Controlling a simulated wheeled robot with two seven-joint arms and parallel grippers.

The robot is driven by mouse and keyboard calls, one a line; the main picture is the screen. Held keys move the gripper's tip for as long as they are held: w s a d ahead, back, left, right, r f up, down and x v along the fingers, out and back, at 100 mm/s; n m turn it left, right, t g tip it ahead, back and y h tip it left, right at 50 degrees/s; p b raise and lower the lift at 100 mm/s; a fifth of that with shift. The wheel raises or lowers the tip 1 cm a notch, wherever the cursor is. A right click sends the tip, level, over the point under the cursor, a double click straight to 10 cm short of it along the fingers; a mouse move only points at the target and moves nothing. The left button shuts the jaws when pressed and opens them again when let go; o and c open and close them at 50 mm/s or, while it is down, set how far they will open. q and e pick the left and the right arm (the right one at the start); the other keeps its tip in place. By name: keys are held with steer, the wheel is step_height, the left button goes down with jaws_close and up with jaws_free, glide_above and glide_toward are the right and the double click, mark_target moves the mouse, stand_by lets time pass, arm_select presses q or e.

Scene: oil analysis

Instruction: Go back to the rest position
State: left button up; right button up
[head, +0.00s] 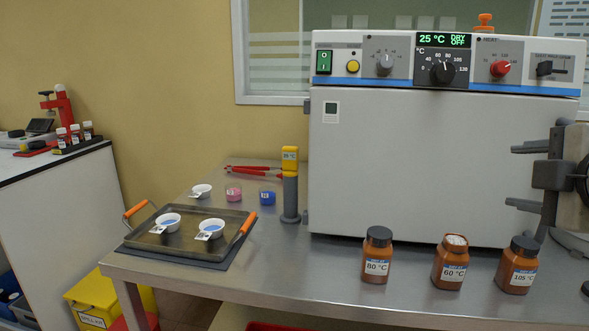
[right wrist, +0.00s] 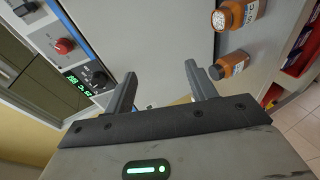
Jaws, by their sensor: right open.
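My right gripper (head: 518,178) is at the right edge of the head view, in front of the oven's right side and above the bench. It is open and empty. In the right wrist view its two fingers (right wrist: 162,80) stand apart with nothing between them, and the oven front lies beyond. My left gripper is not in view.
The oven (head: 408,165) fills the bench's back right, door shut. Brown bottles marked 80 °C (head: 377,255), 60 °C (head: 450,263) and 105 °C (head: 517,266) stand along the front. A metal tray (head: 190,243) with two white dishes lies left. Bench between tray and bottles is clear.

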steer(key=s+a+f+m+g+y+p, duration=0.15)
steer(key=f+m, duration=0.25)
steer(key=f, duration=1)
steer(key=s+a+f+m+g+y+p, duration=0.15)
steer(key=f+m, duration=0.25)
steer(key=f, duration=0.9)
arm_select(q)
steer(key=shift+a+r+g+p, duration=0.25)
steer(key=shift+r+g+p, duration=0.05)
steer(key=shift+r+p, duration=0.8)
arm_select(e)
steer(key=s+a+f+m, duration=0.3)
steer(key=s+a+f, duration=0.2)
steer(key=a, duration=0.3)
steer(key=s+a+f+m+y, duration=0.1)
steer(key=s+a+f+m, duration=0.1)
steer(key=s+a+f, duration=0.3)
steer(key=s+a, duration=0.1)
steer(key=a, duration=0.2)
steer(key=shift+s+m+y, duration=0.25)
steer(key=shift+m+y, duration=0.05)
steer(key=shift+m, duration=0.1)
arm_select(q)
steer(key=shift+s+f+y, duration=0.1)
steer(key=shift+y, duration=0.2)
